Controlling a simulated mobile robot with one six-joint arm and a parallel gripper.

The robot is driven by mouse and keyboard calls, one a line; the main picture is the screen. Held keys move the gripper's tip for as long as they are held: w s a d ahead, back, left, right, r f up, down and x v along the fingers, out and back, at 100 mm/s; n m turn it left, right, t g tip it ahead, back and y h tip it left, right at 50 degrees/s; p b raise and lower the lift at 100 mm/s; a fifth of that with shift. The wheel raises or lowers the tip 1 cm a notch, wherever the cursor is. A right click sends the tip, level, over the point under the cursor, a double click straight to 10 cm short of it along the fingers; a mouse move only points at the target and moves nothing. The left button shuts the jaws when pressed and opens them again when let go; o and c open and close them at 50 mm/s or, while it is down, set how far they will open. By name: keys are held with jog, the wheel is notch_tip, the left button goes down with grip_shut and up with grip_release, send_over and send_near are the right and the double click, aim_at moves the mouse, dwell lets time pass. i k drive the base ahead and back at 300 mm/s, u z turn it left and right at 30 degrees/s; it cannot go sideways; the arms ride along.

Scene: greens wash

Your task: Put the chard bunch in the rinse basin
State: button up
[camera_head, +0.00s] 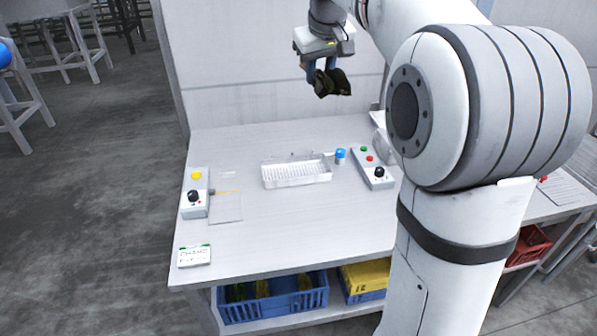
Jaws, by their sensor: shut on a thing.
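My gripper (323,72) is at the top of the view, raised well above the table's back part. It is shut on a dark green, leafy chard bunch (331,86), which hangs just below the fingers. A pale rectangular basin with a ribbed bottom (297,178), which looks like the rinse basin, stands on the white table. It appears empty. The chard is apart from it, and higher and slightly to the right in the picture.
A control box with yellow and black knobs (195,194) stands left, another control box (374,168) right. A blue-capped item (340,156) stands by the basin. A blue crate (272,308) is below. The table front is clear.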

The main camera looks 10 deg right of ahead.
aim_at(295, 173)
jog(key=z, duration=0.05)
jog(key=i, duration=0.85)
jog(key=u, duration=0.1)
